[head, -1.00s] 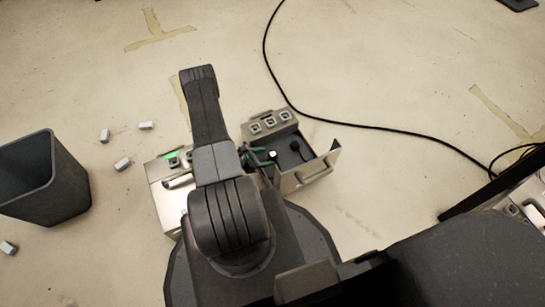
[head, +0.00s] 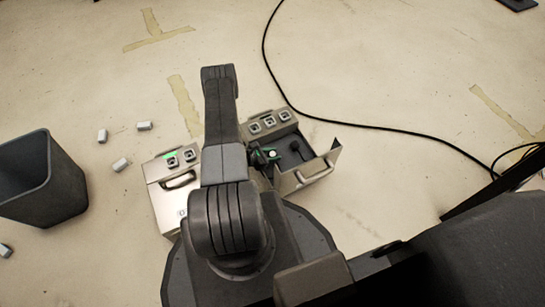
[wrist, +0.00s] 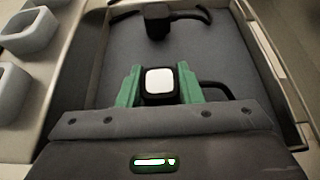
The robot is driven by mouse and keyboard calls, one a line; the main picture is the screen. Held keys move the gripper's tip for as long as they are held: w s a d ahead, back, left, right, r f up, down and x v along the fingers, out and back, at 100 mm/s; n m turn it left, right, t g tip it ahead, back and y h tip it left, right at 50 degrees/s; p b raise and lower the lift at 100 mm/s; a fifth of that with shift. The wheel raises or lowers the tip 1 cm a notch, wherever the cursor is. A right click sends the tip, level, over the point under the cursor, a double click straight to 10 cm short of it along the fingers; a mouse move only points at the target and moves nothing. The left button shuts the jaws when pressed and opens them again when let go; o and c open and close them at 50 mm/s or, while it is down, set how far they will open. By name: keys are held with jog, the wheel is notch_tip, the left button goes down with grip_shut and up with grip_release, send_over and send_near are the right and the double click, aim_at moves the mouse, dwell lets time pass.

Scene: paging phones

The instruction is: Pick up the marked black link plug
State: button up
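The marked black link plug (wrist: 160,82) has a white square top. My gripper (wrist: 160,90) has green fingers, one on each side of the plug. No gap shows between fingers and plug, so it looks shut on it. The plug's lower part is hidden. In the head view my gripper (head: 264,155) is partly covered by my arm. A second, unmarked black plug (wrist: 157,22) lies farther into the tray, with a black cable.
Grey sockets (head: 269,122) line the case's left-hand raised edge. A second metal case (head: 167,196) with a green light stands left of my arm. A grey bin (head: 48,190), small pale blocks (head: 121,164) and a long black cable (head: 345,124) are on the floor.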

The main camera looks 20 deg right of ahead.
aim_at(273, 153)
notch_tip(273, 153, up, 17)
jog(key=p, duration=0.7)
jog(key=shift+r, duration=0.1)
jog(key=w+a+b, duration=0.2)
jog(key=w+a, duration=0.1)
jog(key=a, duration=0.8)
jog(key=shift+a+b, duration=0.35)
jog(key=shift+b, duration=0.05)
jog(key=w+a+b, duration=0.3)
jog(key=a+b, duration=0.1)
jog(key=a, duration=0.7)
jog(key=shift+a, duration=0.3)
